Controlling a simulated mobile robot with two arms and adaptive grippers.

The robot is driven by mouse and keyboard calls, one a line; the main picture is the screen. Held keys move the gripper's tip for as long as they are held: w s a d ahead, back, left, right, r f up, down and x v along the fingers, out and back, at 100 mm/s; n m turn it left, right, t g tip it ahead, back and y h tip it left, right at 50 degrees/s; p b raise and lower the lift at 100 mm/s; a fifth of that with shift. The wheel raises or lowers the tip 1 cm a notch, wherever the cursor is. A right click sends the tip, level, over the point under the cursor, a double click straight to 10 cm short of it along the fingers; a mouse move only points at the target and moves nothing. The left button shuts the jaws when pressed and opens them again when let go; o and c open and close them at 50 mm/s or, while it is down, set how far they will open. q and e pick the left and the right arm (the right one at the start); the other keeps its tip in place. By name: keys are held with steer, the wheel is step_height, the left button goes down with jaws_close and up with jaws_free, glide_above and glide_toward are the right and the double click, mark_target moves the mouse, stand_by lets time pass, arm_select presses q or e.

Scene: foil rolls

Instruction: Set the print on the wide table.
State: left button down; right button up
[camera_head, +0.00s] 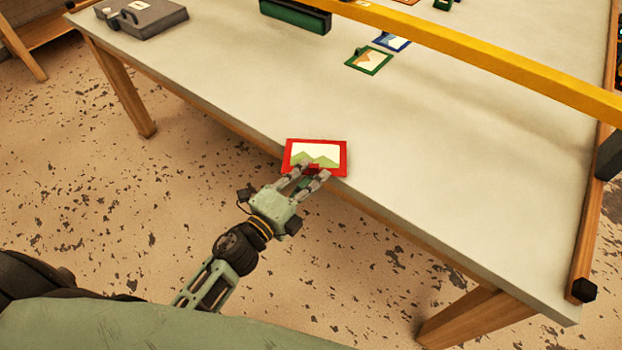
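The print (317,149) is a red-framed picture with green hills on a white ground. It is at the near edge of the wide table (440,150), over the tabletop; I cannot tell if it rests there or is slightly above. My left gripper (313,170) reaches in from the lower left, its two fingers overlapping the print's near edge. The fingers are a little apart, with a small red part of the print between their tips. Whether they pinch it is unclear. My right gripper is not in view.
A green-framed picture (369,61) and a blue-framed one (392,42) lie farther back. A grey case (143,17) sits at the far left corner, and a dark green box (295,15) at the back. A yellow bar (480,67) crosses above the table. The tabletop around the print is clear.

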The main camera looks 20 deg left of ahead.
arm_select(q)
steer(key=shift+f, duration=0.5)
steer(key=shift+f, duration=0.1)
steer(key=c, duration=2.5)
jaws_free()
steer(key=shift+f, duration=0.1)
steer(key=o, duration=0.5)
